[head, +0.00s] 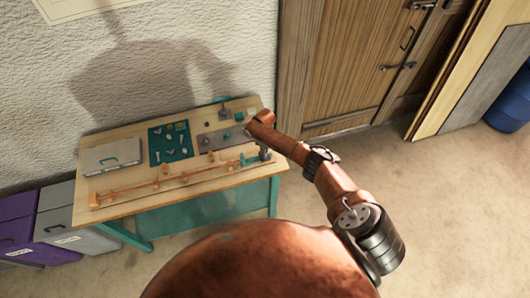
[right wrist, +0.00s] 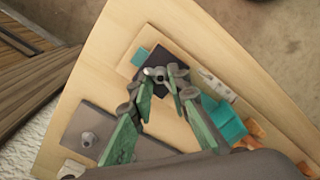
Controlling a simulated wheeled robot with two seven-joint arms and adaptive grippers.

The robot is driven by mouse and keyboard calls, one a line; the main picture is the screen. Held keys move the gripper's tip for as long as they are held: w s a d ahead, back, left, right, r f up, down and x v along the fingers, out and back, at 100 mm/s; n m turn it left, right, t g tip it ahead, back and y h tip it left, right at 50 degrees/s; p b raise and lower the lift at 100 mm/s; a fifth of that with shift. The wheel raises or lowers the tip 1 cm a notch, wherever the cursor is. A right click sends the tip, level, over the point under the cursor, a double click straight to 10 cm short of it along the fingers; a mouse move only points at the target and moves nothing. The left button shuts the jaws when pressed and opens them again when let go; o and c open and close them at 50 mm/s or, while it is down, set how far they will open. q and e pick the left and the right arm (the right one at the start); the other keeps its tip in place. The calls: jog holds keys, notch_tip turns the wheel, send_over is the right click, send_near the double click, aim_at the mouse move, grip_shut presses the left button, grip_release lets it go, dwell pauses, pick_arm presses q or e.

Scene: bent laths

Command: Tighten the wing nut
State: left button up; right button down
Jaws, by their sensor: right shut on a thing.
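My right gripper (head: 264,153) is over the right end of the workbench (head: 150,197). In the right wrist view, its green fingers (right wrist: 162,82) are shut around a small grey metal piece (right wrist: 158,73), which looks like the wing nut. This piece sits over a dark square block (right wrist: 160,62) on a wooden strip. The fingers hide part of the piece, so its wings and seating are unclear. My left gripper is not in view.
A long bent lath (head: 165,183) runs along the bench front. A teal block (right wrist: 228,125) lies close right of the fingers.

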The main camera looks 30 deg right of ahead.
jog(key=shift+s+f, duration=0.1)
jog(key=c, duration=1.9)
grip_release()
notch_tip(320, 180, up, 12)
jog(key=shift+r, duration=0.1)
jog(key=shift+c, duration=0.3)
